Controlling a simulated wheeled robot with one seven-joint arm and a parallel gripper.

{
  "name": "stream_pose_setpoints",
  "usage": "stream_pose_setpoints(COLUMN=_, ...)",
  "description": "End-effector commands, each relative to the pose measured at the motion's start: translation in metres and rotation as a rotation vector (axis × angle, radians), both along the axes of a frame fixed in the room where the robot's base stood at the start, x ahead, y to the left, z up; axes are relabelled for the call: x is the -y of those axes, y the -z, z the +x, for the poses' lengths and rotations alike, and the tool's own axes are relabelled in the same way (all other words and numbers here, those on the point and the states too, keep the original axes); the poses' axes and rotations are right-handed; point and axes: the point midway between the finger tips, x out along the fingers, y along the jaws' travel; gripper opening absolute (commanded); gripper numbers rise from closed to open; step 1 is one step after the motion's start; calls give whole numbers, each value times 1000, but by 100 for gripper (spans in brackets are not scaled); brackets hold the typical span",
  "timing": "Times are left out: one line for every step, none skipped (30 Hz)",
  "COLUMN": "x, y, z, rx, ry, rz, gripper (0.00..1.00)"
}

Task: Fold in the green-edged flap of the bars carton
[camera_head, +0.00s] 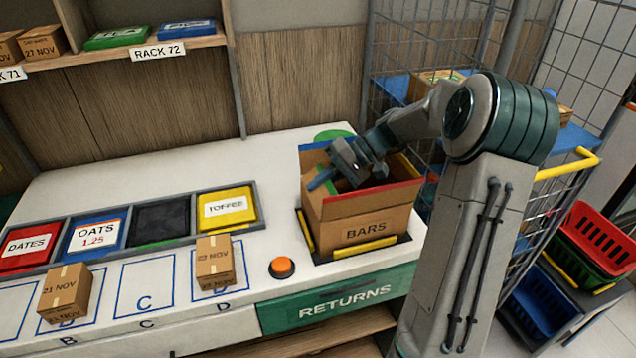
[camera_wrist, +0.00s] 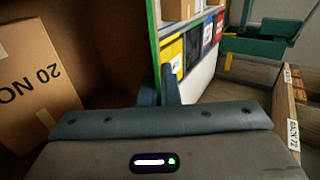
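The bars carton (camera_head: 365,228) stands upright in a recess at the right of the counter. A blue-edged part shows at its back, a red-edged one at its front and a yellow-edged one at its right. In the wrist view the green-edged flap (camera_wrist: 153,40) shows as an upright green strip just beyond my fingers.
A small dated box (camera_wrist: 35,85) lies at the left of the wrist view. An orange button (camera_head: 282,266) and two small boxes (camera_head: 215,262) (camera_head: 66,292) sit on the counter left of the carton. Bins (camera_head: 227,208) line the counter behind them. A wire cage (camera_head: 460,45) stands behind right.

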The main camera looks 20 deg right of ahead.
Motion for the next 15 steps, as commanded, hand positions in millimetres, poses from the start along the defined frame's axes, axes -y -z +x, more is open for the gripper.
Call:
stream_pose_setpoints(x=1, y=2, z=0, rx=-2, ry=0, rz=18, gripper=0)
stream_pose_setpoints(x=1, y=2, z=0, rx=-1, ry=0, rz=27, gripper=0)
stream_pose_setpoints(x=1, y=2, z=0, rx=-1, ry=0, rz=36, gripper=0)
stream_pose_setpoints(x=1, y=2, z=0, rx=-1, ry=0, rz=42, gripper=0)
stream_pose_setpoints(x=1, y=2, z=0, rx=-1, ry=0, rz=47, gripper=0)
stream_pose_setpoints(x=1, y=2, z=0, rx=-1, ry=0, rz=53, gripper=0)
stream_pose_setpoints(x=1, y=2, z=0, rx=-1, ry=0, rz=56, gripper=0)
stream_pose_setpoints(x=1, y=2, z=0, rx=-1, ry=0, rz=59, gripper=0)
stream_pose_setpoints(x=1, y=2, z=0, rx=-1, ry=0, rz=62, gripper=0)
stream_pose_setpoints(x=1, y=2, z=0, rx=-1, ry=0, rz=63, gripper=0)
stream_pose_setpoints(x=1, y=2, z=0, rx=-1, ry=0, rz=64, gripper=0)
stream_pose_setpoints(x=1, y=2, z=0, rx=-2, ry=-1, rz=65, gripper=0)
stream_pose_setpoints(x=1, y=2, z=0, rx=-2, ry=-1, rz=65, gripper=0)
stream_pose_setpoints(x=1, y=2, z=0, rx=-2, ry=-1, rz=65, gripper=0)
stream_pose_setpoints(x=1, y=2, z=0, rx=-2, ry=-1, rz=65, gripper=0)
